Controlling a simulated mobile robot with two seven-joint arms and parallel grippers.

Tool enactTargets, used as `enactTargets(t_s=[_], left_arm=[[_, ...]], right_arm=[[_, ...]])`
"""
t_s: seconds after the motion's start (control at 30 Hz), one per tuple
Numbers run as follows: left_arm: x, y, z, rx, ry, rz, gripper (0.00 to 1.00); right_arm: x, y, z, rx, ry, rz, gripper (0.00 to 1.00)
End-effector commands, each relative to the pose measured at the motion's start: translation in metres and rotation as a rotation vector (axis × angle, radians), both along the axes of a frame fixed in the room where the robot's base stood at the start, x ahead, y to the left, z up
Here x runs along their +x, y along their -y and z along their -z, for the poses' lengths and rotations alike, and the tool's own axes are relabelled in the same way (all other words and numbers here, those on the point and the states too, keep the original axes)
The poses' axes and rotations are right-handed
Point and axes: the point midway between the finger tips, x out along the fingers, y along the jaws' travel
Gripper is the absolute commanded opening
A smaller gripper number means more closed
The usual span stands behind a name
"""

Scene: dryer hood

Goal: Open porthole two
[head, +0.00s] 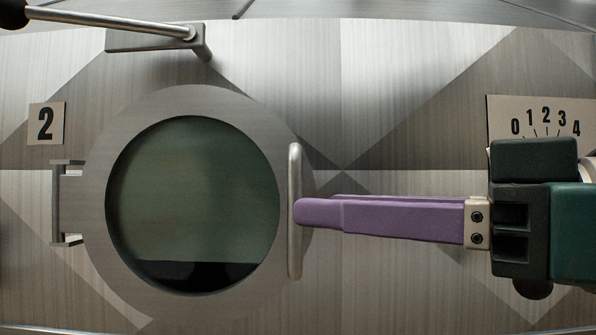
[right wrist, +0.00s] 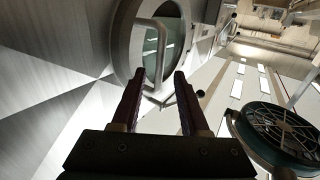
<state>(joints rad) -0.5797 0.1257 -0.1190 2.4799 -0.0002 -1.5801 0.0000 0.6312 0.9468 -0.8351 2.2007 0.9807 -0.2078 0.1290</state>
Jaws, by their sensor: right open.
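Porthole two is a round dark window in a wide grey metal ring (head: 105,205), with a hinge (head: 67,205) on its left. It looks shut, lying flat against the panel. A vertical bar handle (head: 294,165) stands on the ring's right side. My right gripper (head: 302,211) reaches in from the right, its purple fingertips overlapping the handle's middle. In the right wrist view the gripper (right wrist: 160,76) is open, and the handle (right wrist: 161,60) shows between its two fingertips, not clamped. Whether the fingers touch it I cannot tell. My left gripper is out of view.
A "2" label (head: 46,124) is left of the porthole. Above is a metal lever rod (head: 120,22) with a black knob (head: 13,14), mounted on a bracket (head: 150,40). A numbered scale plate (head: 540,118) is at the right. The panel between handle and scale is otherwise bare.

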Motion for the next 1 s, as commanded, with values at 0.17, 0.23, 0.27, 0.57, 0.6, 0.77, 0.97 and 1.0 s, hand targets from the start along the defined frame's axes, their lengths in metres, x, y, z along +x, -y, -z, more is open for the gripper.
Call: enactTargets(t_s=[0.17,0.23,0.27,0.57,0.6,0.77,0.97,1.0], left_arm=[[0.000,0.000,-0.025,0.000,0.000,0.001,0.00],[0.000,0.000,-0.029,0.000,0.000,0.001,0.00],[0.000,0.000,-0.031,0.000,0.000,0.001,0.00],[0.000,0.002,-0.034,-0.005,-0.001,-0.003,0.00],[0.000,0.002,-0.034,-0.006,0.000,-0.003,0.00],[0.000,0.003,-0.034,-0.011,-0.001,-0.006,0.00],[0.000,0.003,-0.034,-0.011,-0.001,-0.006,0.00],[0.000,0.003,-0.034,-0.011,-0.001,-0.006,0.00]], right_arm=[[0.014,-0.023,-0.005,0.001,-0.001,-0.002,0.44],[0.020,-0.029,-0.004,0.001,-0.002,0.000,0.44],[0.022,-0.032,-0.003,0.001,-0.002,0.000,0.44],[0.027,-0.041,0.001,-0.003,0.001,0.000,0.44],[0.027,-0.041,0.001,-0.003,0.001,0.000,0.44],[0.027,-0.041,0.001,-0.003,0.001,0.000,0.39],[0.027,-0.041,0.001,-0.003,0.001,0.000,0.16],[0.027,-0.041,0.001,-0.003,0.001,0.000,0.12]])
